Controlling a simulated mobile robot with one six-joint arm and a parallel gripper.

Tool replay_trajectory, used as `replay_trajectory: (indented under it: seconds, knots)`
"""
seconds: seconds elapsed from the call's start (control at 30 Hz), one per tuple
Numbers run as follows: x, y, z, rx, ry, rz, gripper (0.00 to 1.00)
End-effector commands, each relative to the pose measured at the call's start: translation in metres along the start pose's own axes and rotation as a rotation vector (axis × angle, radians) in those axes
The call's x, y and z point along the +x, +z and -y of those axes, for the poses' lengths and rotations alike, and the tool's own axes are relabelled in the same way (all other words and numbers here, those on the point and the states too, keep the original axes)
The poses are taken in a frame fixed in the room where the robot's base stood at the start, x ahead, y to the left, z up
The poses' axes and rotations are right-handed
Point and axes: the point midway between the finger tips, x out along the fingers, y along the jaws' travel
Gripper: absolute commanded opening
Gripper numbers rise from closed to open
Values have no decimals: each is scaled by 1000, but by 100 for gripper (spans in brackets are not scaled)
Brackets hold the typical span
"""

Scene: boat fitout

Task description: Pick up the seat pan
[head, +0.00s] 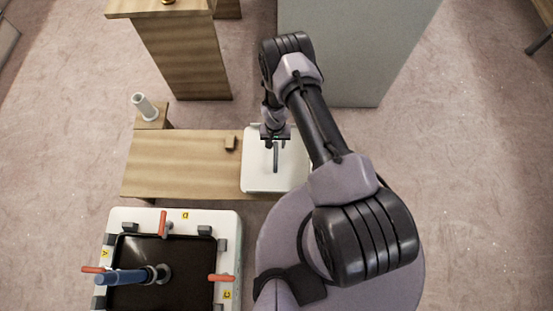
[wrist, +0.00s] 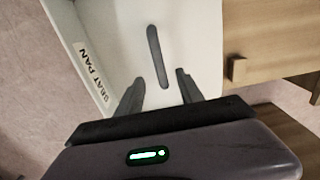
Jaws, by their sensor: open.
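The seat pan (head: 262,180) is a white, shallow square piece with rounded corners, lying at the right end of a wooden bench. In the wrist view the seat pan (wrist: 190,45) carries the label "SEAT PAN" along its left side and a dark raised bar or slot (wrist: 157,57) in its middle. My gripper (wrist: 158,85) is open, its two dark fingers over the seat pan and on either side of the near end of the dark bar. In the head view my gripper (head: 275,142) is above the pan's far half. The gap between fingertips and pan is unclear.
The wooden bench (head: 175,165) bears a small wooden block (head: 230,143) beside the pan. A grey-white tube (head: 144,105) stands at its back left. A tall grey panel (head: 350,60) and wooden cabinet (head: 185,55) stand behind.

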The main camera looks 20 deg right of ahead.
Motion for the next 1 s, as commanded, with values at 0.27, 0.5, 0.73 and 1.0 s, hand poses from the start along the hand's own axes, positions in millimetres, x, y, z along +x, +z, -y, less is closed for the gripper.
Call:
replay_trajectory:
  seconds: [0.27, 0.5, 0.73, 1.0]
  knots:
    - [50, 1, 0, 0, 0, 1, 44]
    - [91, 8, -1, 0, 0, 1, 44]
    - [99, 7, -1, 0, 0, 0, 44]
    - [100, 8, -1, 0, 0, 1, 44]
